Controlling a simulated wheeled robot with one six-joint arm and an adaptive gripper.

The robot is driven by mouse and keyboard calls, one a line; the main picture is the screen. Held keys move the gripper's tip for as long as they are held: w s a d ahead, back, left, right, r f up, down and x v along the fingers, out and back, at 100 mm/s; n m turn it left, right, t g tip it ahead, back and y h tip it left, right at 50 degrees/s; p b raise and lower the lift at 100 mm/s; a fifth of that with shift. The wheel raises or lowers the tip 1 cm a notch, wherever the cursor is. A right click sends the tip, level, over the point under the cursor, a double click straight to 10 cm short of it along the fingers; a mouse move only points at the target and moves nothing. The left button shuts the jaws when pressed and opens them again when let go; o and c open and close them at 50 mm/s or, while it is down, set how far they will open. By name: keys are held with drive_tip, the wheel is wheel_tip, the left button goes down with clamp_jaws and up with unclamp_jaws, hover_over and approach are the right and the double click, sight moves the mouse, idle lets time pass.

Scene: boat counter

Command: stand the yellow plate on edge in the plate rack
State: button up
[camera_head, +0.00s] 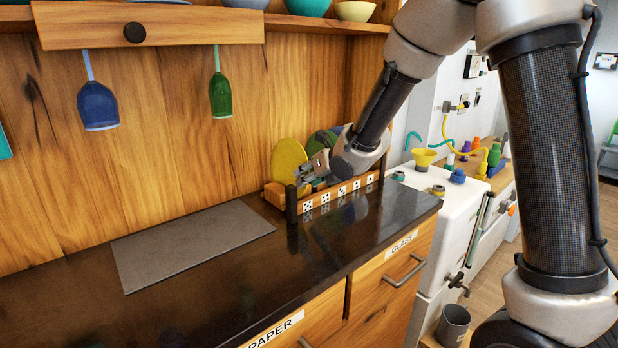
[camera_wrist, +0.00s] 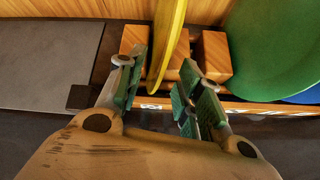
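The yellow plate (camera_head: 287,160) stands on edge at the left end of the wooden plate rack (camera_head: 326,200). In the wrist view the yellow plate (camera_wrist: 170,42) shows edge-on, leaning slightly, between two wooden blocks of the rack (camera_wrist: 214,55). My gripper (camera_head: 308,174) is at the rack, just right of the plate in the head view. In the wrist view my gripper (camera_wrist: 160,92) is open, one finger on each side of the plate's near edge, with gaps visible on both sides. The plate's lowest edge is hidden in the head view.
A green plate (camera_wrist: 268,45) and a partly seen blue plate (camera_wrist: 304,95) stand farther right in the rack. A grey mat (camera_head: 190,245) lies on the dark counter (camera_head: 245,292). Two glasses (camera_head: 98,105) (camera_head: 220,95) hang at the back. The front counter is clear.

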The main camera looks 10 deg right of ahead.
drive_tip(key=shift+s, duration=0.1)
drive_tip(key=v, duration=1.2)
